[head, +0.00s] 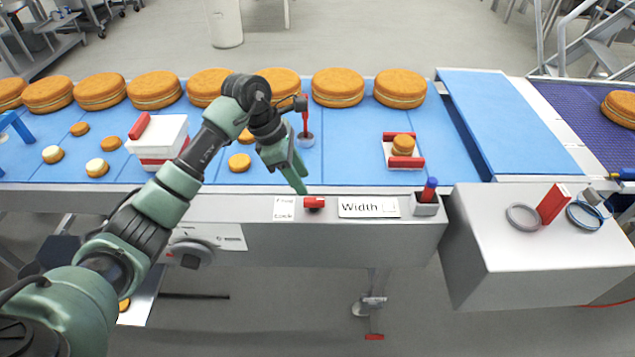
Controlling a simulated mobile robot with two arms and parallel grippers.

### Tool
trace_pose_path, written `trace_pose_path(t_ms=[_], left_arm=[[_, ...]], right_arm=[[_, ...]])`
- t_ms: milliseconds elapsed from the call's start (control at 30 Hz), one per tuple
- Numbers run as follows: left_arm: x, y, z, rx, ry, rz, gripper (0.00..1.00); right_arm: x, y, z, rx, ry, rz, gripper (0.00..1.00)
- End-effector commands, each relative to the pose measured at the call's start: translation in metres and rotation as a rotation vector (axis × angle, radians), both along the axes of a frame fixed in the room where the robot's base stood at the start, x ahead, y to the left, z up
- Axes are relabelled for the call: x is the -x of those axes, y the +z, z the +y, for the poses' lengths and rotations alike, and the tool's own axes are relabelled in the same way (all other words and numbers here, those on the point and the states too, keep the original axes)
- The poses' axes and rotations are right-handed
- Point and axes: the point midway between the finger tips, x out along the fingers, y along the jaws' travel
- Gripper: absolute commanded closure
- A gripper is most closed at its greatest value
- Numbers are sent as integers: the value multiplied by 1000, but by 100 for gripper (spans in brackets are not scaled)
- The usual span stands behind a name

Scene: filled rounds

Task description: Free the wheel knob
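A small red knob (314,202) sits on the front ledge of the conveyor, right of a white label (284,208) that appears to read Free and Lock. A grey round wheel (192,253) is on the front panel below, partly behind my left arm. My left gripper (304,189) points down, its fingertips just above and slightly left of the red knob, seemingly apart from it. The fingers overlap in this view, so their opening is unclear. My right gripper is out of view.
A Width label (368,207) and a grey holder (425,206) with pens stand right of the knob. Large round cakes (337,87) line the back of the blue belt (350,165). A red-handled tool (305,120) stands behind my gripper. Rings (522,217) lie on the right box.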

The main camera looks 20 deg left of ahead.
Motion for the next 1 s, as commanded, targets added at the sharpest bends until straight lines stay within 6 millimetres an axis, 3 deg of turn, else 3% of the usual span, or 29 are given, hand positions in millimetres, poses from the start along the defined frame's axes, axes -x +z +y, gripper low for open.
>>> trace_pose_path(t_ms=[100,200,433,600,767,900,1000], left_arm=[[0,-17,-9,4,1,8,60],[-2,-32,-15,7,2,8,60],[-6,-58,-25,8,3,5,60],[-7,-63,-26,6,3,3,60],[-7,-63,-26,6,3,3,60],[-7,-63,-26,6,3,3,96],[-7,-63,-26,7,3,3,100]], right_arm=[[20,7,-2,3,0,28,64],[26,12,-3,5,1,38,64],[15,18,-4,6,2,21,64],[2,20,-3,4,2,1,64],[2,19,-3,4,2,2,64],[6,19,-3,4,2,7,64],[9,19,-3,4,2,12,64]])
